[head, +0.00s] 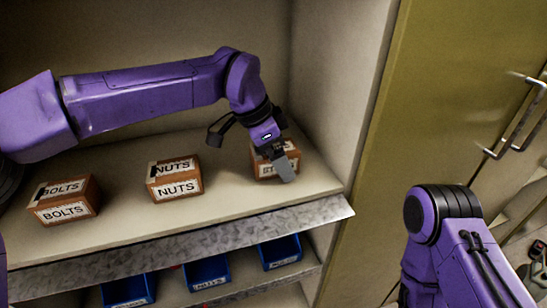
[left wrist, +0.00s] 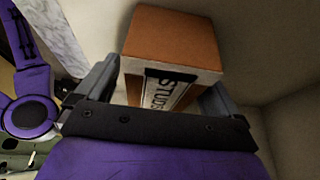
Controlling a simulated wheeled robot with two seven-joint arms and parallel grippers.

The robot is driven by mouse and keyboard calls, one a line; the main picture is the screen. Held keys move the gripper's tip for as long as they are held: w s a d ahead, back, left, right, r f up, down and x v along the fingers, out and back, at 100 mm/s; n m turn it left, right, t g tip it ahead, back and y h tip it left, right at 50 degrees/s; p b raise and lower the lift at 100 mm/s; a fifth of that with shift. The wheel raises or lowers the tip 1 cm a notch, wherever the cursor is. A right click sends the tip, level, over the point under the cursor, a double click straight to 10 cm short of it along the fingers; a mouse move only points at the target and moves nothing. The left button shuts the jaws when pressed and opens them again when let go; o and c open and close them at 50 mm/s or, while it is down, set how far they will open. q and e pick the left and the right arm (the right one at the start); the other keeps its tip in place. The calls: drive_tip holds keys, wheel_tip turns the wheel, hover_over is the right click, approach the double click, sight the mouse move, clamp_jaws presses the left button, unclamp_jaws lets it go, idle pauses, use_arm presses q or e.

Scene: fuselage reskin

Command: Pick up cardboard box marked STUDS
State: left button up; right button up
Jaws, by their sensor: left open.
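The cardboard box marked STUDS (head: 263,171) stands at the right end of the shelf, partly hidden behind my left gripper. My left gripper (head: 284,164) reaches down over it from above. In the left wrist view the box (left wrist: 175,42) shows brown cardboard and a white label reading STUDS. It lies between the two open fingers of my left gripper (left wrist: 160,88), one finger on each side. I cannot tell whether a finger touches it. My right arm shows at the lower right of the head view, but its gripper is out of the picture.
A NUTS box (head: 175,180) and a BOLTS box (head: 64,200) stand to the left on the same shelf (head: 120,217). Blue bins (head: 207,273) sit on the shelf below. The cabinet side wall (head: 335,80) is close on the right, beside a yellow-green door (head: 440,90) with handles.

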use_arm(q)
drive_tip(key=shift+f+b, duration=0.25)
drive_tip(key=shift+b, duration=0.1)
drive_tip(key=c, duration=1.4)
drive_tip(key=shift+w+r, duration=0.1)
